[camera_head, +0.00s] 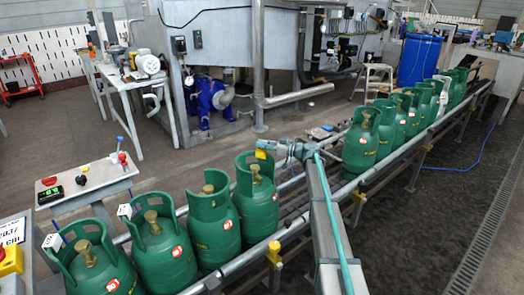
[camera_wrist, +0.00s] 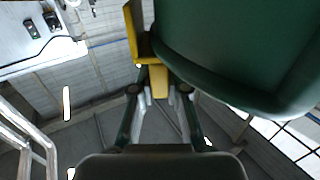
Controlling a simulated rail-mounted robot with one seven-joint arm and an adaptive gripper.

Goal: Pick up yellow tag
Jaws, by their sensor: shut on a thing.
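The yellow tag (camera_head: 261,154) is at the top of a green gas cylinder (camera_head: 259,211), by its collar. My gripper (camera_head: 271,146) is at the tag, above the conveyor. In the wrist view the tag (camera_wrist: 135,35) is a bent yellow piece against the edge of the green cylinder collar (camera_wrist: 240,50). My gripper (camera_wrist: 160,92) is shut on the tag's lower part there. Whether the tag still touches the collar cannot be told.
Several more green cylinders stand along the conveyor (camera_head: 299,241) on both sides of my arm. A control panel (camera_head: 87,183) with buttons stands at the left. A blue drum (camera_head: 418,62) is behind the far cylinders. The floor (camera_head: 440,200) on the right is open.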

